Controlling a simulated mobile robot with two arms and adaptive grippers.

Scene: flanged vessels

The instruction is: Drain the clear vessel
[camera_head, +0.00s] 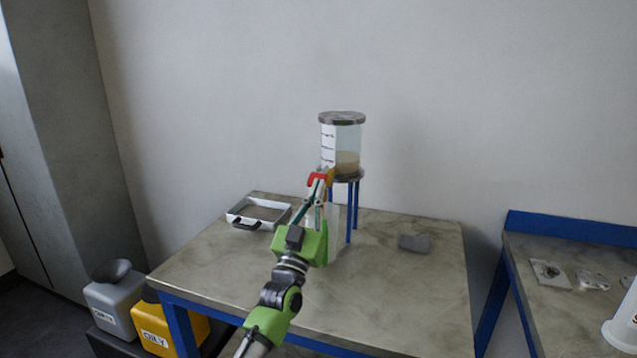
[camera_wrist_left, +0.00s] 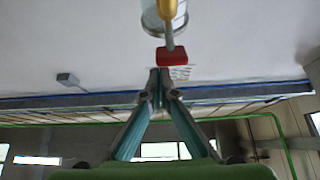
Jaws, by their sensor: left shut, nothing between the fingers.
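The clear vessel (camera_head: 349,139) stands on a blue-legged stand, with a dark flanged lid on top. A brownish layer lies at its bottom, with a pale, clear part above and a white marked strip on its side. A yellow valve (camera_head: 331,176) with a red handle (camera_head: 316,179) sits low at its left. My left gripper (camera_head: 319,187) is shut and empty, its tips close to the red handle. In the left wrist view the red handle (camera_wrist_left: 172,57) lies just beyond the tips; contact cannot be told. A clear container (camera_head: 335,218) below is partly hidden by my gripper.
A white tray (camera_head: 236,215) with a black handle is at the table's back left. A grey cloth-like piece (camera_head: 415,242) lies right. Grey (camera_head: 112,302) and yellow (camera_head: 170,327) canisters stand lower left. A second table (camera_head: 530,250) holds small parts and a white container (camera_head: 622,325).

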